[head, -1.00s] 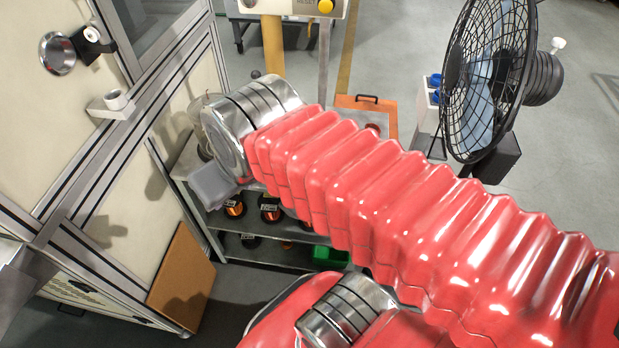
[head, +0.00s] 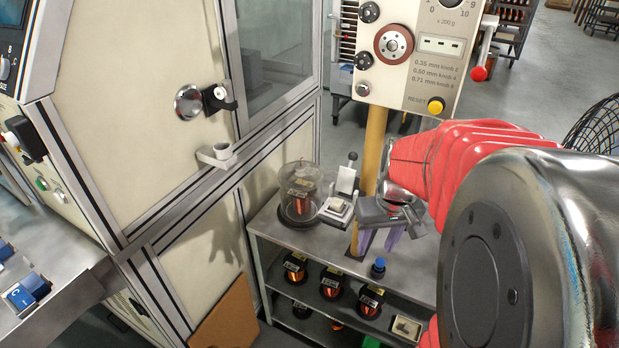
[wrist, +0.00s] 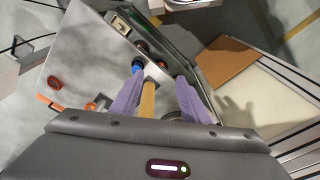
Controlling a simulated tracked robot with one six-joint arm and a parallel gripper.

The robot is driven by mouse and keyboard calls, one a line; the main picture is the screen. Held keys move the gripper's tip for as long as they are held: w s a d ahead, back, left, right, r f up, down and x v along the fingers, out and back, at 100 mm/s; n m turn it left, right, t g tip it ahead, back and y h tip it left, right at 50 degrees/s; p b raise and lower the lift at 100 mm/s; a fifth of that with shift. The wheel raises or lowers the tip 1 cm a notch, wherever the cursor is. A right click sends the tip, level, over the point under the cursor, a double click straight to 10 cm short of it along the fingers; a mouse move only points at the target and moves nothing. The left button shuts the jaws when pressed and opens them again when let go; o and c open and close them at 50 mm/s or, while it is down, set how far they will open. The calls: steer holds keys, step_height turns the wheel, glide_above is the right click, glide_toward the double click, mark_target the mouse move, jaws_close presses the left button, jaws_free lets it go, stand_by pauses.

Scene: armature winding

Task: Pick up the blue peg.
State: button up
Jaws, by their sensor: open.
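The blue peg (head: 378,267) is a small upright piece with a dark base, at the front edge of the grey bench top. It also shows in the wrist view (wrist: 137,67), just beyond the tip of the left finger. My gripper (head: 379,246) has a grey body and two purple fingers, spread apart with nothing held. In the head view it hangs above and behind the peg in the picture, apart from it. In the wrist view the fingers (wrist: 160,82) stand on either side of a yellow post, which appears beyond them. The peg is not between the fingers.
The grey bench (head: 337,255) carries a glass dome over a copper spool (head: 300,195) and a small white-topped lever device (head: 342,195). The yellow post (head: 370,150) rises close behind my gripper. Spools (head: 332,282) stand on the shelf below. A cream cabinet (head: 120,130) borders the left.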

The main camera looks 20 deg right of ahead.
steer(key=w+d+f+n, duration=0.2)
steer(key=d+f+n, duration=0.1)
steer(key=d, duration=0.4)
steer(key=shift+w, duration=0.35)
steer(key=shift+d, duration=0.1)
glide_above(381, 261)
steer(key=f, duration=0.5)
steer(key=s+f, duration=0.1)
steer(key=f, duration=0.1)
steer(key=shift+a+f, duration=0.2)
steer(key=shift+w+f, duration=0.15)
steer(key=shift+f, duration=0.4)
steer(key=shift+f, duration=0.15)
steer(key=shift+w+d+f, duration=0.1)
steer(key=shift+w+f, duration=0.1)
steer(key=shift+f, duration=1.05)
steer(key=shift+w+d+f, duration=0.1)
steer(key=shift+w+f, duration=0.05)
steer(key=shift+f, duration=1.05)
